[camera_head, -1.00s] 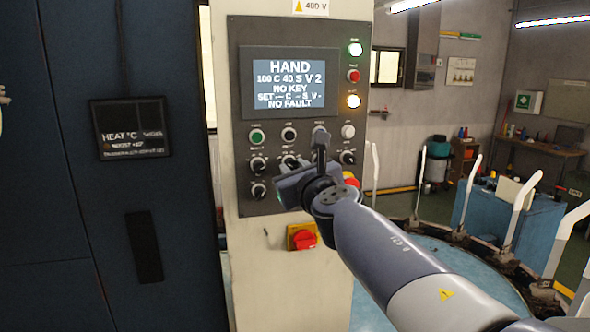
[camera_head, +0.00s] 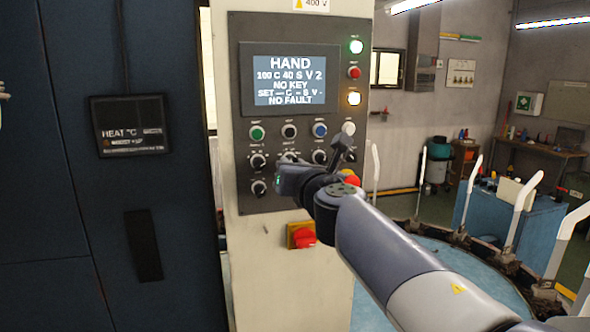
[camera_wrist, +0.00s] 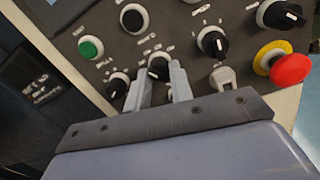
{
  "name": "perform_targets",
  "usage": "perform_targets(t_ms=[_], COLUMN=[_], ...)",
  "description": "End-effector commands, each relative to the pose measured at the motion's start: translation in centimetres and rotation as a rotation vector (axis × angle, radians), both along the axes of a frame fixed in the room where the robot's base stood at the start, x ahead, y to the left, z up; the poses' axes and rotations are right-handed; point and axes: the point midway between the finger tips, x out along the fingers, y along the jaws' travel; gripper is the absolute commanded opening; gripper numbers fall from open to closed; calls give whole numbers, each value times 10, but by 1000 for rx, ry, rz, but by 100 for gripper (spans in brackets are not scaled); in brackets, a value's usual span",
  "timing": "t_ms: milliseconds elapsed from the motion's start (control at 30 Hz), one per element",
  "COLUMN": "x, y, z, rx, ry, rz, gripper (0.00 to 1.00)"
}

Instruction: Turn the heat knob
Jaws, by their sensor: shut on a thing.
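My gripper (camera_wrist: 158,90) is shut on a black knob (camera_wrist: 158,68), the second from the left in its row on the dark control panel (camera_head: 300,40). One finger lies on each side of the knob in the wrist view. In the head view my gripper covers most of this knob, and its pointer is hard to read. The labels are too small to tell which knob is the heat knob. The panel screen (camera_head: 290,77) reads HAND, 100 C 40 S V 2, NO KEY, NO FAULT.
Other black knobs (camera_wrist: 212,42) sit close on both sides. A green button (camera_wrist: 91,47) is above left. A red emergency button (camera_wrist: 290,69) is at the right. A red switch (camera_head: 303,236) is below the panel. Pale upright forms (camera_head: 468,188) stand at the right.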

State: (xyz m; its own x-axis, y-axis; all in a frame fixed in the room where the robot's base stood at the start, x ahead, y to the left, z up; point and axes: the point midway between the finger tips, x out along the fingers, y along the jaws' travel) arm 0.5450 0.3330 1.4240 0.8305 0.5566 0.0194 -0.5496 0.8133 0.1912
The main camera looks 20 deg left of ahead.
Motion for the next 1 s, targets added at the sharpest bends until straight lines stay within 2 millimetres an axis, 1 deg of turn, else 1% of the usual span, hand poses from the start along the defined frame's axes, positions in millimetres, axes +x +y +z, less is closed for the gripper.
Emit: perform_targets(t_ms=[200, 400, 967, 1000], x=[-1, -1, 0, 0], y=[1, 1, 1, 1], z=[-1, -1, 0, 0], rx=[114, 179, 208, 208], ry=[71, 110, 128, 128], rz=[2, 1, 1, 1], gripper=[0, 0, 0, 23])
